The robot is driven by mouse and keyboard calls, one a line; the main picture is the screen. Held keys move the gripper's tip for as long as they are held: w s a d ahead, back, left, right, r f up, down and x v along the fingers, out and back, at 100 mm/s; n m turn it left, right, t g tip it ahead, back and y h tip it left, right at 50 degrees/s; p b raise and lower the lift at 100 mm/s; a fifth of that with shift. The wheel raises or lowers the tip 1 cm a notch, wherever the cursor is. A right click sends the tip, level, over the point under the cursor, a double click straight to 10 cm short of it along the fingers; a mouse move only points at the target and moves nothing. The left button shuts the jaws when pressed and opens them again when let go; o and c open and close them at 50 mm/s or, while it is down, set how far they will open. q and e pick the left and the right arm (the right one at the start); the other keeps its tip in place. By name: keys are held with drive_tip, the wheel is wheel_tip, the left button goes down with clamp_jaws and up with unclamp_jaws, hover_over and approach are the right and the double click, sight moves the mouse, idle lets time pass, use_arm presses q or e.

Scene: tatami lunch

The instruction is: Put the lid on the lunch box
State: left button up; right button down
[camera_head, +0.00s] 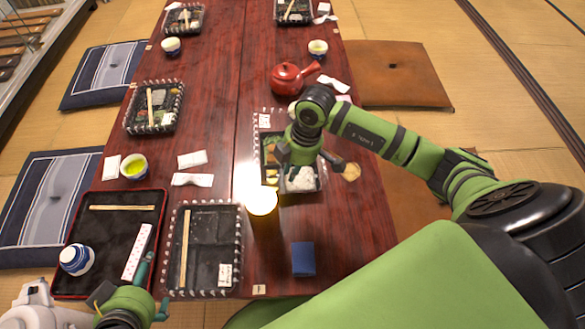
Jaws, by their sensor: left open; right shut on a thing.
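The open lunch box (322,186) sits on the table at centre right, with white rice and other food showing in its compartments. A clear lid with a beaded rim and a white label (265,120) shows at the far side of this box, partly hidden by my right arm. My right gripper (300,165) is over the box, shut on what looks like this lid. The grip itself is hard to see, and I cannot tell whether the lid touches the box. My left gripper (153,290) is open and empty at the front left, by the black tray.
A glowing yellow cup (262,202) stands close by the box, left and nearer. An empty lidded box (206,285), a black tray (85,285), a blue block (303,259) and a red teapot (286,79) are around. A tan round piece (351,172) shows beside my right gripper.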

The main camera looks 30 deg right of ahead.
drive_tip(key=shift+f+b, duration=0.6)
drive_tip(key=shift+b, duration=0.05)
drive_tip(key=shift+f+b, duration=0.3)
drive_tip(key=shift+b, duration=0.05)
drive_tip(key=shift+f+b, duration=0.25)
drive_tip(key=shift+b, duration=0.05)
drive_tip(key=shift+f, duration=0.2)
drive_tip(key=shift+f+b, duration=0.25)
drive_tip(key=shift+b, duration=0.05)
use_arm(q)
drive_tip(key=w+d+r+m+t+h, duration=0.1)
drive_tip(key=w+d+r+t+h, duration=0.1)
drive_tip(key=r+t, duration=0.4)
drive_tip(key=w+d+r+m+t+h, duration=0.1)
drive_tip(key=w+d+r+t+h, duration=0.2)
drive_tip(key=r, duration=1.2)
drive_tip(key=shift+d+t+h+b, duration=0.5)
drive_tip(key=shift+d+t, duration=0.7)
drive_tip(key=shift+t, duration=0.6)
use_arm(e)
drive_tip(key=shift+x, duration=0.8)
use_arm(q)
drive_tip(key=shift+r, duration=0.1)
use_arm(e)
drive_tip(key=shift+d, duration=0.1)
